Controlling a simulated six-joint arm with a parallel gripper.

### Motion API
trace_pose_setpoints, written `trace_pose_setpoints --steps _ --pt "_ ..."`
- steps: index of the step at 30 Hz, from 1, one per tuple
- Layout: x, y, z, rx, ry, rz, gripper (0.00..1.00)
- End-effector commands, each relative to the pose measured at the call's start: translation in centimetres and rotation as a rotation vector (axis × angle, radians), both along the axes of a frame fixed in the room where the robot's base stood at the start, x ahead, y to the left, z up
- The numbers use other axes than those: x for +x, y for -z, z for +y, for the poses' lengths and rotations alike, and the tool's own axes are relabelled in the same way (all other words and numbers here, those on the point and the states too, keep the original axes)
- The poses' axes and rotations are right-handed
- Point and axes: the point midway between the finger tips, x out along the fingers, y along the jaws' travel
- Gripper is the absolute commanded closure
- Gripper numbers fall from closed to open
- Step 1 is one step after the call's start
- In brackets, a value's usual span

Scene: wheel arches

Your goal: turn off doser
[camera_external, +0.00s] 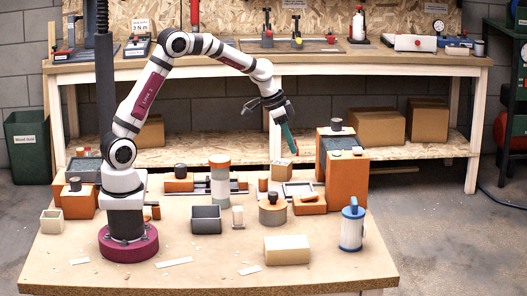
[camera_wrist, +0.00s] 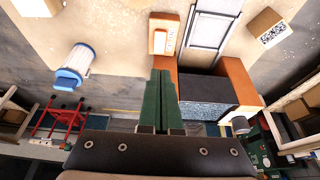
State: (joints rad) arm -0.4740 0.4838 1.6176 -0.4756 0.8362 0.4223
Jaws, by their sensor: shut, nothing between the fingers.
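No label in view names the doser. A small orange box with a pale top and an orange switch-like piece (camera_external: 309,204) sits on the table right of centre; it also shows in the wrist view (camera_wrist: 163,38), beyond my fingertips. Whether that switch is on or off cannot be told. My gripper (camera_external: 293,149) has green fingers pointing down, held above the table left of the tall orange block. In the wrist view the fingers (camera_wrist: 160,75) are together and hold nothing. The gripper is apart from the orange box.
A tall orange block with a dark sloping face (camera_external: 346,172) stands close right of my gripper. The table's front right is mostly bare.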

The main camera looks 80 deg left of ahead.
Motion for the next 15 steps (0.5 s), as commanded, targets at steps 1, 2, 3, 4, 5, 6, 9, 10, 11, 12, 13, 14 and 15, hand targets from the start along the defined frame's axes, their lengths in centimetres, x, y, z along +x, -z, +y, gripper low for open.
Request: trace_pose_setpoints --steps 1,2,3,4,5,6,9,10,11,12,13,14,15 --pt "0.5 -0.2 0.0 0.001 0.002 -0.002 1.0" --pt "0.9 -0.3 0.1 -0.001 0.001 0.0 1.0" --pt "1.3 -0.5 0.1 0.0 0.001 0.0 1.0" --pt "1.3 -0.5 0.1 0.0 0.0 0.0 1.0" --pt "1.2 -0.5 0.1 0.0 0.0 0.0 1.0" --pt "1.2 -0.5 0.1 0.0 0.0 0.0 1.0" --pt "1.2 -0.4 0.1 0.0 0.0 0.001 1.0" --pt "1.2 -0.4 0.1 -0.001 0.0 0.001 1.0" --pt "1.3 -0.2 0.1 -0.001 -0.001 0.001 1.0" --pt "1.4 0.1 0.1 -0.001 -0.001 0.002 1.0" --pt "1.5 0.5 0.1 -0.002 0.0 0.003 1.0" --pt "1.7 0.9 0.1 -0.002 0.0 0.003 1.0" --pt "1.9 1.6 0.1 -0.002 0.0 0.003 1.0"
